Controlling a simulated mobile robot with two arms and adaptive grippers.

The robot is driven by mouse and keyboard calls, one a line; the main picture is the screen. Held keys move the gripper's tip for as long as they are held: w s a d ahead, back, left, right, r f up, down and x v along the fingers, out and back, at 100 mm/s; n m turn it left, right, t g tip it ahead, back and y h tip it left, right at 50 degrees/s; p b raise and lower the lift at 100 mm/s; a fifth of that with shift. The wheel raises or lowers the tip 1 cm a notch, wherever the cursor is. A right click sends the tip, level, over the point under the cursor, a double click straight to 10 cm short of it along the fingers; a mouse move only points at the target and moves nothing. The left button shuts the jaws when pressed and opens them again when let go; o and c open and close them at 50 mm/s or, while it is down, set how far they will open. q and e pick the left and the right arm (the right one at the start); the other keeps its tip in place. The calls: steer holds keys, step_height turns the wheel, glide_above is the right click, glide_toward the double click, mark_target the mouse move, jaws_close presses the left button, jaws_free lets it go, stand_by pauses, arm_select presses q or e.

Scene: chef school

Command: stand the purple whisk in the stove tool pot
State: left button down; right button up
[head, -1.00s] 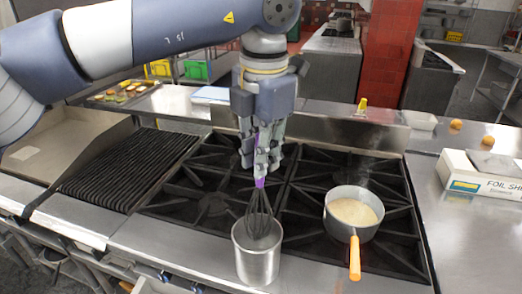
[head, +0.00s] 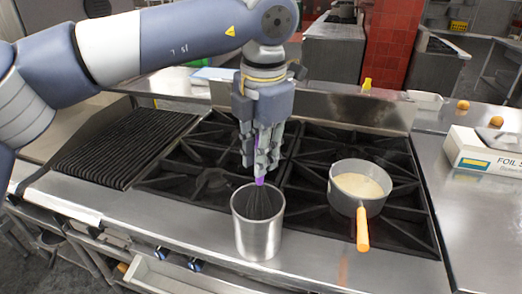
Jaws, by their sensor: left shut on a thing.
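My left gripper (head: 259,167) points straight down above the front of the stove. It is shut on the purple whisk (head: 259,181), gripping it by its handle. The whisk hangs upright, with its dark wires inside the mouth of the steel tool pot (head: 258,236). The lower ends of the wires are hidden by the pot's wall, so I cannot tell whether they touch the bottom. The pot stands upright on the steel front edge of the stove. My right gripper is not in view.
A saucepan (head: 342,198) of pale food with an orange handle stands on the burners right of the pot. A ridged griddle (head: 125,146) lies left. A foil box (head: 484,150) and a yellow-capped bottle (head: 366,86) stand farther right and back.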

arm_select(q)
steer(key=shift+w+f, duration=0.1)
steer(key=shift+f, duration=0.5)
steer(key=c, duration=1.4)
jaws_free()
